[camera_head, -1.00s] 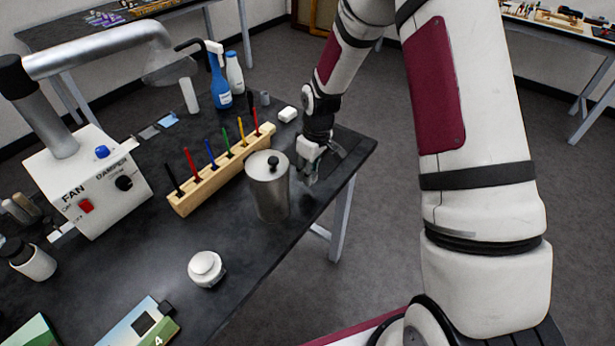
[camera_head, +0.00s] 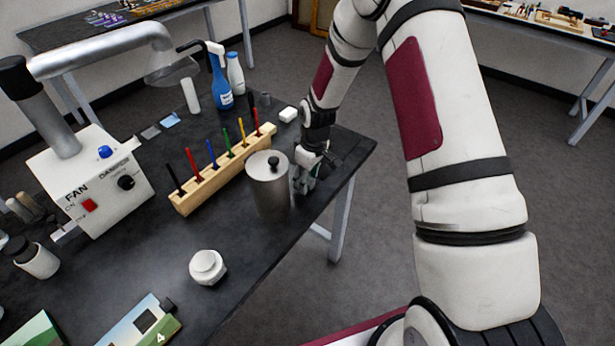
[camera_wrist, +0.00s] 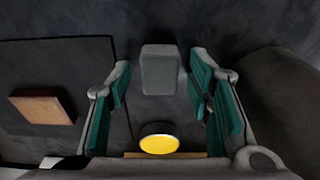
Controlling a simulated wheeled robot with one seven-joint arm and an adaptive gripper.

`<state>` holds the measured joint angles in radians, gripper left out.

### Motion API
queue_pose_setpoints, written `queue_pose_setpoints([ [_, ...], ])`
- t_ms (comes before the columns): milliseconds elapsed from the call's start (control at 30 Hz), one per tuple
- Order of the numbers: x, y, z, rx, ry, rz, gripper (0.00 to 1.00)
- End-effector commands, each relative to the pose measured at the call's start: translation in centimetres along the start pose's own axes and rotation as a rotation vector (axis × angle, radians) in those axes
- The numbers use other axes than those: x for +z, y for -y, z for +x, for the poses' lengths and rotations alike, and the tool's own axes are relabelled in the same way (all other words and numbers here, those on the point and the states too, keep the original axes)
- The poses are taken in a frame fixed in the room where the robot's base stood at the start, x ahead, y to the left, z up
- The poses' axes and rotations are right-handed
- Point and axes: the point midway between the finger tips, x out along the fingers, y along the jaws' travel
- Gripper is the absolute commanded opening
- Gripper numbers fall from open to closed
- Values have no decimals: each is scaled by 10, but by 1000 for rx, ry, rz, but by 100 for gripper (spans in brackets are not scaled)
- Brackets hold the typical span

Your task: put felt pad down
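My gripper (camera_head: 305,184) is low over the right end of the black table, just right of the metal canister. In the wrist view its teal-lined fingers (camera_wrist: 160,95) are spread, with a gap on each side. A small grey block (camera_wrist: 160,70), which may be the felt pad, lies between the fingertips and looks apart from both. I cannot tell for certain whether it rests on the table. In the head view the gripper hides this spot.
The lidded metal canister (camera_head: 268,188) stands close to my gripper's left. A wooden rack (camera_head: 222,170) of coloured tools is behind it. In the wrist view are a yellow-topped round thing (camera_wrist: 160,144) and a brown block (camera_wrist: 42,107).

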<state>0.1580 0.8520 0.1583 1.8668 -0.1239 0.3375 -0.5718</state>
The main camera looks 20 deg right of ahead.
Motion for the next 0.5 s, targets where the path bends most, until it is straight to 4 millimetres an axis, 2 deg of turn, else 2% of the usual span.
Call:
queue_pose_setpoints([
  [267, 0, 0, -1, 0, 0, 0, 48],
  [367, -1, -1, -7, 1, -1, 0, 48],
  [500, -2, -2, -25, 3, -4, 0, 48],
])
